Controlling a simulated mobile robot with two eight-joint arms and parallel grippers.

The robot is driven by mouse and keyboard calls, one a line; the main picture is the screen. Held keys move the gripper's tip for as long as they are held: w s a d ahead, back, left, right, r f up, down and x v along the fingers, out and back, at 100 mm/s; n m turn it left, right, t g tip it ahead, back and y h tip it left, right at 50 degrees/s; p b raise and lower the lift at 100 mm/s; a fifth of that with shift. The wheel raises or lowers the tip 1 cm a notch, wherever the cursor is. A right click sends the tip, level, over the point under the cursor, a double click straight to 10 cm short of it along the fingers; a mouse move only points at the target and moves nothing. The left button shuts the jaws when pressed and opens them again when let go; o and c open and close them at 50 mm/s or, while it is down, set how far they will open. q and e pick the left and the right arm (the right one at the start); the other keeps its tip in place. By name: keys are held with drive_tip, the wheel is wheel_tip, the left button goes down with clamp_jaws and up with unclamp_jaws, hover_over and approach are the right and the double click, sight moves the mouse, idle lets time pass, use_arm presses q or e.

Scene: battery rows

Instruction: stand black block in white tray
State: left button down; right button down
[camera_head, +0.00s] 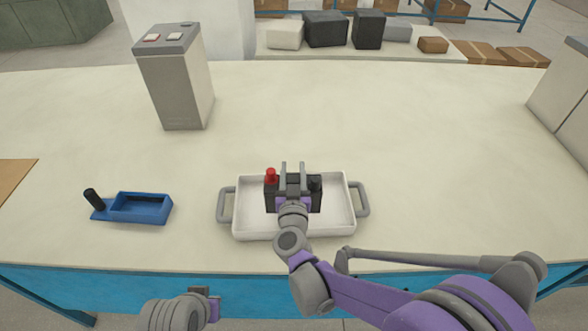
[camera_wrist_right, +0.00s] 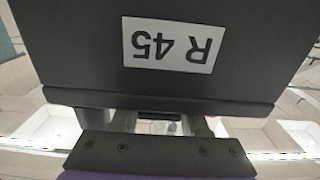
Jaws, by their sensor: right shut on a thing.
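The black block (camera_head: 271,197) is a battery with a red terminal and a black terminal on top. It is upright within the outline of the white tray (camera_head: 341,218), which has a grey handle at each end. In the right wrist view the black block (camera_wrist_right: 90,45) fills the upper part and bears a label reading R 45, upside down. My right gripper (camera_head: 293,174) is shut on the top of the block, between the terminals. Whether the block's bottom touches the tray floor is hidden. My left gripper (camera_head: 207,302) is low at the table's front edge, apart from everything; its fingers are unclear.
A blue holder (camera_head: 142,208) with a black handle lies left of the tray. A tall grey box (camera_head: 175,85) stands at the back left, and another grey box (camera_head: 565,100) at the right edge. The table between them is clear. Several boxes stand beyond the far edge.

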drive_tip(key=shift+d+f, duration=0.1)
drive_tip(key=shift+f, duration=2.55)
drive_tip(key=shift+b, duration=0.3)
drive_tip(key=c, duration=0.8)
unclamp_jaws()
drive_tip(key=shift+f, duration=0.2)
drive_tip(key=shift+c, duration=0.2)
drive_tip(key=o, duration=0.4)
drive_tip(key=shift+r, duration=0.1)
drive_tip(key=shift+o, duration=0.2)
drive_tip(key=shift+r, duration=0.1)
